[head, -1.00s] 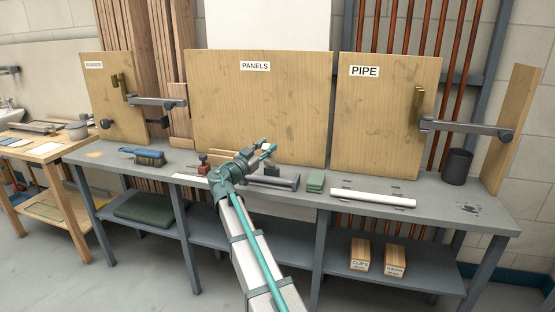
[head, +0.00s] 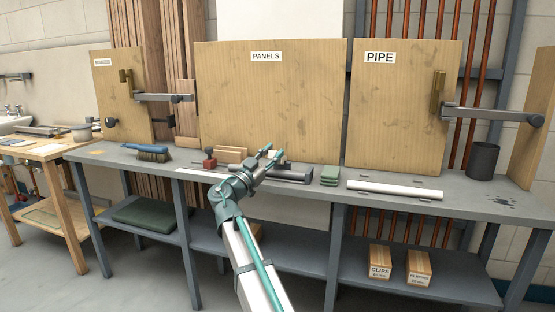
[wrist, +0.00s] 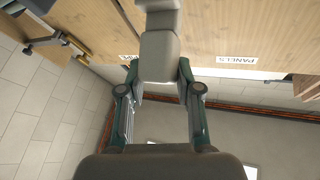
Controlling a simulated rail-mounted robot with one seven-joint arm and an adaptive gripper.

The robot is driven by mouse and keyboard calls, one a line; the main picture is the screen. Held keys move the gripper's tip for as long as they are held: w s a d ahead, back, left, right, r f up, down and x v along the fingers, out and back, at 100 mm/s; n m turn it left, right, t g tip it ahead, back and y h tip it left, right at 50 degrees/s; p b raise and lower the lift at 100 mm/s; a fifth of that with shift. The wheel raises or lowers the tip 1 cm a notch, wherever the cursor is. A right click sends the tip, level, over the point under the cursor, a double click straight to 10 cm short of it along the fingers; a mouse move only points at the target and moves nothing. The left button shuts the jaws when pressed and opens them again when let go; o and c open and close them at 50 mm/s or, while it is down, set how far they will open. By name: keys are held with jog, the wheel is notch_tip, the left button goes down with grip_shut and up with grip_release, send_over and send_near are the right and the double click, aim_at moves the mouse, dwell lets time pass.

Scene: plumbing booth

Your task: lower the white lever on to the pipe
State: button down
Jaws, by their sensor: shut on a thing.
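My gripper (head: 271,155) is in front of the bench's middle, below the PANELS board. In the wrist view my gripper (wrist: 160,75) has its fingers closed on either side of a pale grey blocky piece (wrist: 160,50). I cannot tell whether this piece is the white lever; the head view does not show it clearly. A white pipe (head: 395,190) lies lengthwise on the bench, to the right of my gripper and apart from it. A grey hinged arm (head: 490,114) with a dark end sticks out beside the PIPE board (head: 400,120), above the bench.
The grey bench (head: 450,205) carries a blue brush (head: 148,152), a red-and-dark tool (head: 209,158), green pads (head: 330,175) and a dark cup (head: 482,160). The PANELS board (head: 265,105) stands behind my gripper. Labelled boxes (head: 380,262) sit on the lower shelf.

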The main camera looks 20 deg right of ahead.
jog(key=f+b, duration=0.4)
jog(key=s+f+b, duration=0.1)
jog(key=f+b, duration=0.1)
jog(key=shift+s+a, duration=0.1)
jog(key=shift+a, duration=0.15)
jog(key=shift+s+f, duration=0.1)
jog(key=shift+f, duration=0.15)
jog(key=c, duration=0.8)
grip_release()
jog(key=shift+r, duration=0.15)
jog(key=shift+a, duration=0.15)
jog(key=v, duration=1.1)
jog(key=shift+s+a, duration=0.15)
jog(key=shift+a, duration=0.15)
